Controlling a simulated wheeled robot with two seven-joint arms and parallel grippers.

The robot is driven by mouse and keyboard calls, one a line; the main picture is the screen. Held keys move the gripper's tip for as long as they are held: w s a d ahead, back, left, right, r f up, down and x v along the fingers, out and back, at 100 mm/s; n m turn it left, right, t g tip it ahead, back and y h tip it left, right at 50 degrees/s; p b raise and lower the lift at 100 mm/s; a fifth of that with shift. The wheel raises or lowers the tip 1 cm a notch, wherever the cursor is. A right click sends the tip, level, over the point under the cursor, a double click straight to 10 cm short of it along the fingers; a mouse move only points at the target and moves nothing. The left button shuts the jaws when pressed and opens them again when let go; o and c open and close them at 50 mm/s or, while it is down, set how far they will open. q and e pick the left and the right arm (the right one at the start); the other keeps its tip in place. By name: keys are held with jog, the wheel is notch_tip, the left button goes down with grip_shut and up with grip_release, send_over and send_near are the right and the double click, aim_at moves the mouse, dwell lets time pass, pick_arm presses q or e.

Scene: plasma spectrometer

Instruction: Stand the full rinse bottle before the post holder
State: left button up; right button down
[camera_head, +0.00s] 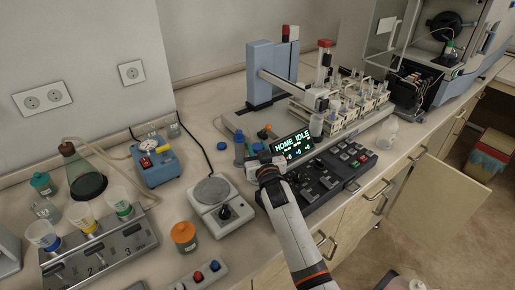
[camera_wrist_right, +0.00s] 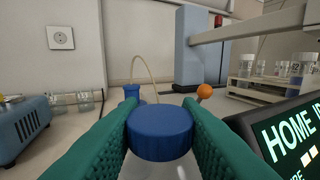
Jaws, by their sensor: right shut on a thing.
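My right gripper (camera_head: 264,162) is over the bench, left of the lit display. In the right wrist view its green fingers (camera_wrist_right: 161,130) are shut on the sides of a blue-capped bottle (camera_wrist_right: 160,118). The cap faces the camera. The clear body below is mostly hidden, so its fill and whether its base touches the bench cannot be told. Beyond it stands a small blue piece (camera_wrist_right: 131,91) with a thin pale tube arching from it. An orange ball (camera_wrist_right: 204,91) is to its right. I cannot tell surely which part is the post holder. My left gripper is not in view.
The display (camera_head: 293,145) and black keypad (camera_head: 330,170) stand close right of the gripper. The blue autosampler tower (camera_head: 265,75) and vial racks (camera_head: 345,110) stand behind.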

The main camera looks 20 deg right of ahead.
jog(key=c, duration=1.4)
grip_release()
jog(key=shift+o, duration=0.4)
jog(key=s, duration=0.4)
jog(key=s+b, duration=0.1)
jog(key=s, duration=0.7)
jog(key=shift+a, duration=0.25)
